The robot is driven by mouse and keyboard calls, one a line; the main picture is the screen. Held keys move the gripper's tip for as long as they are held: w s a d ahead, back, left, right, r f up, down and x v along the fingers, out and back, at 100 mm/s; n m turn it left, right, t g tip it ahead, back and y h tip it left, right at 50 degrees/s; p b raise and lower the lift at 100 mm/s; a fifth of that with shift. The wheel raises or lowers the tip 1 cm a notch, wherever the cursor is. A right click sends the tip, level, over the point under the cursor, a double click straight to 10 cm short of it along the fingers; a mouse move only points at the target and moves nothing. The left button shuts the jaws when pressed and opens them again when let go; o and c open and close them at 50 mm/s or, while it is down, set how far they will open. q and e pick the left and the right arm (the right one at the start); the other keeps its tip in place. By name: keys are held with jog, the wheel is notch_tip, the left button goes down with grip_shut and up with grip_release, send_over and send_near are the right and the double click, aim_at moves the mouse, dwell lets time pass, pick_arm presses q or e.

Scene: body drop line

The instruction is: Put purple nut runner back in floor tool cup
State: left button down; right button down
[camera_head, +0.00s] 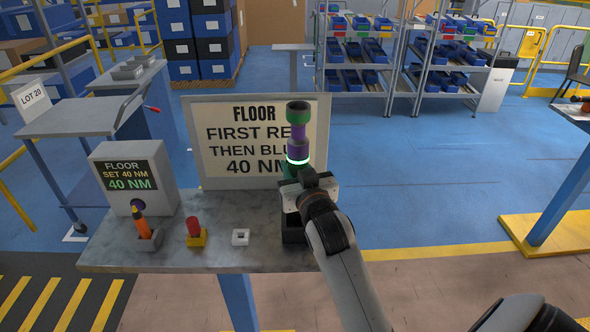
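The purple nut runner (299,142) stands upright above the right part of the grey bench, with a dark green top, purple body and bright green ring. My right gripper (305,184) is around its lower part and appears shut on it, though the fingers are partly hidden. A dark cup (292,236) sits on the bench directly below the gripper, probably the floor tool cup. The gripper hides most of it, so I cannot tell whether the runner's lower end is inside. My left gripper is not in view.
A sign (235,140) stands close behind the runner.

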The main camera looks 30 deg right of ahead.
jog(key=shift+r, duration=0.15)
jog(key=shift+w, duration=0.1)
jog(key=shift+f, duration=0.8)
jog(key=shift+f+b, duration=0.5)
jog(key=shift+f, duration=0.4)
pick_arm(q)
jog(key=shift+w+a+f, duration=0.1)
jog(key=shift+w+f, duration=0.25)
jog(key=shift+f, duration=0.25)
